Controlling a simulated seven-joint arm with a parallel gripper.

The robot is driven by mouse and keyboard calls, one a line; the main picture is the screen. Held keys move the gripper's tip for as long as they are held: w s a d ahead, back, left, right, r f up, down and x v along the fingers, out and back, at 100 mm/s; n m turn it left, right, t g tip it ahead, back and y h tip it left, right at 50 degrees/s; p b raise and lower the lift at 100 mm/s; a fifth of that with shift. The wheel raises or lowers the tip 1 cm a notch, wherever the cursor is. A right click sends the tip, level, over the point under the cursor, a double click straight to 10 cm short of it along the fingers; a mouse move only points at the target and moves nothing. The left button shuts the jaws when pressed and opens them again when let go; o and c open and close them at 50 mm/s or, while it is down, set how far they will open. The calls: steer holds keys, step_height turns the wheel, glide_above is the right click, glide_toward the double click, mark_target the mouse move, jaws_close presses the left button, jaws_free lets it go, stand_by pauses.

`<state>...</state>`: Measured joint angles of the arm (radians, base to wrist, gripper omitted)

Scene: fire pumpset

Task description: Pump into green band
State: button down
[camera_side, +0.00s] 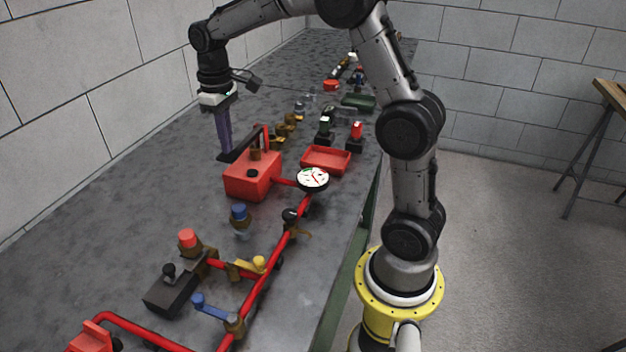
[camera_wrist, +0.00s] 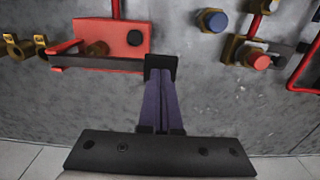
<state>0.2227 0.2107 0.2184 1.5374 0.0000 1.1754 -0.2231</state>
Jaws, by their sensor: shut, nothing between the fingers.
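The red pump box (camera_side: 252,182) sits on the grey bench, with a dark lever (camera_side: 243,144) and a red upright frame at its top. In the wrist view the pump (camera_wrist: 122,36) is at the upper left, with the lever (camera_wrist: 100,64) along its near edge. My gripper (camera_side: 225,153) points down, its purple fingers shut together and empty, at the lever's far-left end. In the wrist view my gripper (camera_wrist: 162,78) meets a black block at that end; I cannot tell whether they touch. The round white gauge (camera_side: 313,178) has a small green mark; its needle reading is too small to tell.
A red tray (camera_side: 326,159) lies behind the gauge. Red piping (camera_side: 262,283) with blue and yellow valve handles runs along the bench front. A red-capped brass fitting (camera_side: 189,241) and a blue-capped one (camera_side: 239,215) stand nearer. The bench left of the pump is clear.

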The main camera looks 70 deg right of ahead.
mark_target(230, 163)
steer(key=shift+f, duration=3)
steer(key=shift+r, duration=2.8)
steer(key=shift+f, duration=2.8)
steer(key=shift+r, duration=2.8)
